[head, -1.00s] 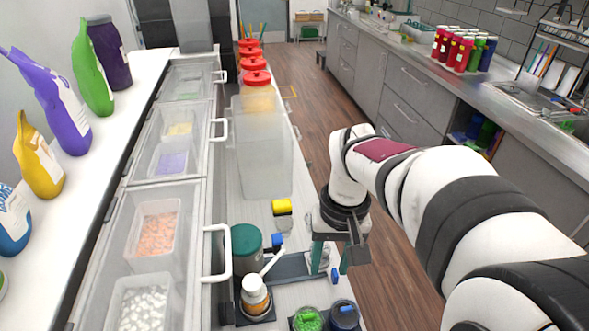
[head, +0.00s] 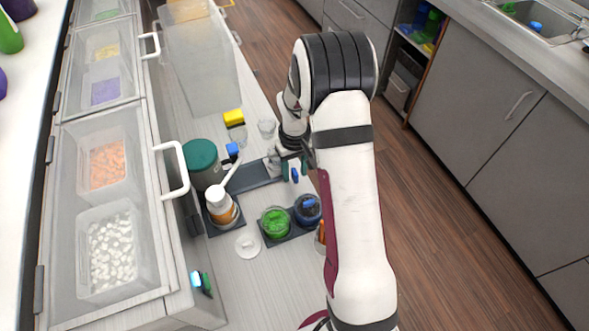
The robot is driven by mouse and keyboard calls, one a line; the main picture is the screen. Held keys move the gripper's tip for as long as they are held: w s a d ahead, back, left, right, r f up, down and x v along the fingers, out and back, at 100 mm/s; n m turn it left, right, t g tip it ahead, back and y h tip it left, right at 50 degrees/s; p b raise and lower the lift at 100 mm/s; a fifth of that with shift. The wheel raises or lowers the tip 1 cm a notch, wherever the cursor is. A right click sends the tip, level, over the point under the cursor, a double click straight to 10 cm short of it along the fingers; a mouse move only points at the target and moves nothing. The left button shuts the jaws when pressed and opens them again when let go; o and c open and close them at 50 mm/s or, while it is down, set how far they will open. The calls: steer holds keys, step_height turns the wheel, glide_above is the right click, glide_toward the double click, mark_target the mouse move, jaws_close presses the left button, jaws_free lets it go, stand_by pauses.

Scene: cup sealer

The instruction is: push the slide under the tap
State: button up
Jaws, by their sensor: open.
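A flat dark grey bar (head: 262,172), which looks like the slide, lies on the light counter. Its right end is at my gripper and its left end runs toward a dark green cylinder (head: 201,162). My gripper (head: 294,169) points down at that right end, its teal fingers apart. A small blue piece (head: 294,175) shows between or just beyond the fingers; I cannot tell whether they touch it or the bar. I cannot make out the tap for certain.
A white-spouted bottle (head: 222,208) stands left of my gripper. A green jar (head: 275,222) and a blue jar (head: 307,209) stand in front. Two clear cups, a yellow sponge (head: 233,117) and a large clear bin (head: 199,70) are behind. A white drawer handle (head: 180,170) juts out.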

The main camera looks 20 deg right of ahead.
steer(key=shift+f, duration=0.15)
jaws_close()
stand_by(1.4)
